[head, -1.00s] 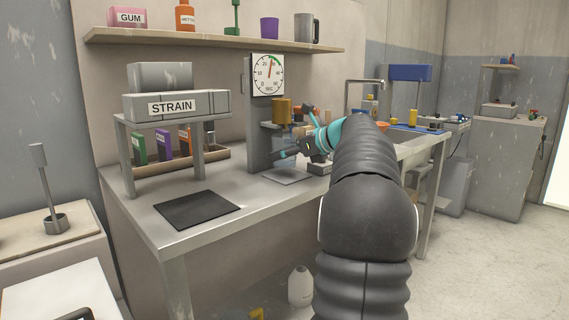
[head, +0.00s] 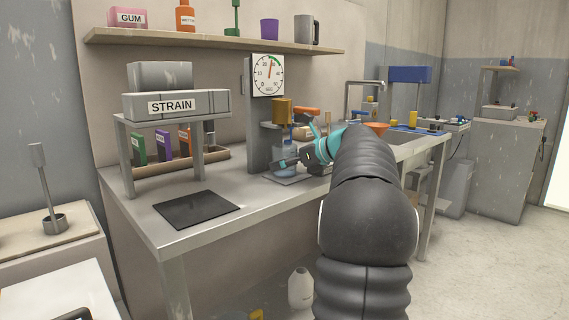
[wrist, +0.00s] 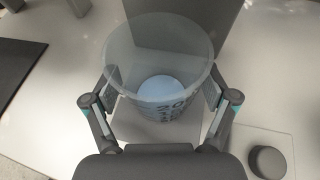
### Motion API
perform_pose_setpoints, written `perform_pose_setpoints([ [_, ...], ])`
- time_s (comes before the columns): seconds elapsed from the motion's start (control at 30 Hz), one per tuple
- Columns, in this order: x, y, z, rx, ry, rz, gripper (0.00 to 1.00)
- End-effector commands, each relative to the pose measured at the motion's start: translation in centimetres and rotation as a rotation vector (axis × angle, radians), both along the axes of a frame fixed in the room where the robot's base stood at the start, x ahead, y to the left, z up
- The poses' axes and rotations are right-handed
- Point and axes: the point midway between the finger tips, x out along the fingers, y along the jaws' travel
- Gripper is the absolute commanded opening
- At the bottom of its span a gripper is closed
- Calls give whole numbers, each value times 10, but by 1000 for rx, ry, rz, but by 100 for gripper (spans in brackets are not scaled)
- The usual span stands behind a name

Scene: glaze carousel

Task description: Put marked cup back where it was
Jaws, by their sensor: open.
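The marked cup (wrist: 160,50) is a clear, see-through beaker with dark printed markings and pale blue liquid in the bottom. In the head view the cup (head: 284,158) is small, at the gauge stand and low over its grey base plate (head: 275,179). It looks upright and seems to rest on the plate. My gripper (wrist: 162,88) is open, with one finger on each side of the cup. I cannot tell whether the fingers touch its wall. In the head view my gripper (head: 287,162) is low beside the cup, partly hidden by my arm.
A black mat (head: 197,210) lies on the bench at left, near the STRAIN rack (head: 175,106). A dark round knob (wrist: 268,161) is close on the right.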

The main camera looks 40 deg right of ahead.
Motion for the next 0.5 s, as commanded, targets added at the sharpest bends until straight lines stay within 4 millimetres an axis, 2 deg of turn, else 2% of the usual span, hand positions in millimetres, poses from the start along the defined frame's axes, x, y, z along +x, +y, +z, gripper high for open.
perform_pose_setpoints([
  [0.17, -11, -5, 8, -1, 0, -4, 85],
  [0.5, -68, -25, 34, -1, 0, -4, 85],
])
